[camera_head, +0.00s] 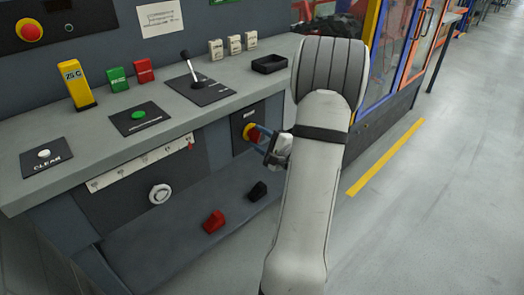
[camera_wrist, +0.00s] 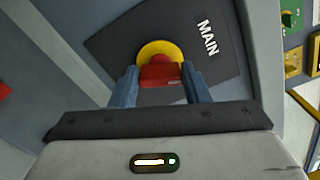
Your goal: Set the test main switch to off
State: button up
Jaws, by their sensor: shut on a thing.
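The main switch (camera_head: 249,131) is a red handle on a yellow disc, set in a dark plate on the front of the bench. In the wrist view the red handle (camera_wrist: 160,76) sits in front of the yellow disc (camera_wrist: 158,48), and the dark plate (camera_wrist: 215,60) reads "MAIN". My gripper (camera_head: 262,134) reaches the switch from the right; in the wrist view its two blue fingers (camera_wrist: 160,84) are on either side of the red handle and shut on it. The handle's exact angle is hard to tell because the fingers and palm cover part of it.
The bench top (camera_head: 165,125) above carries a lever (camera_head: 190,70), a green button (camera_head: 138,114), a white CLEAR button (camera_head: 43,154) and a black tray (camera_head: 269,64). A white dial (camera_head: 159,194) is on the front. Red (camera_head: 214,221) and black (camera_head: 258,191) pedals are below. Floor at right is clear.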

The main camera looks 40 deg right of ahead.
jog(key=n+b, duration=0.1)
jog(key=b, duration=0.1)
jog(key=n+b, duration=0.2)
jog(key=b, duration=0.1)
jog(key=shift+f, duration=0.4)
jog(key=n+b, duration=0.1)
jog(key=b, duration=0.2)
jog(key=shift+r+n, duration=0.15)
jog(key=shift+n, duration=0.15)
jog(key=shift+r, duration=0.15)
jog(key=o, duration=1)
jog(key=s, duration=0.2)
jog(key=s+p, duration=0.1)
jog(key=s, duration=0.4)
jog(key=shift+s+d+p, duration=0.25)
jog(key=shift+s+p, duration=0.1)
jog(key=shift+s, duration=0.05)
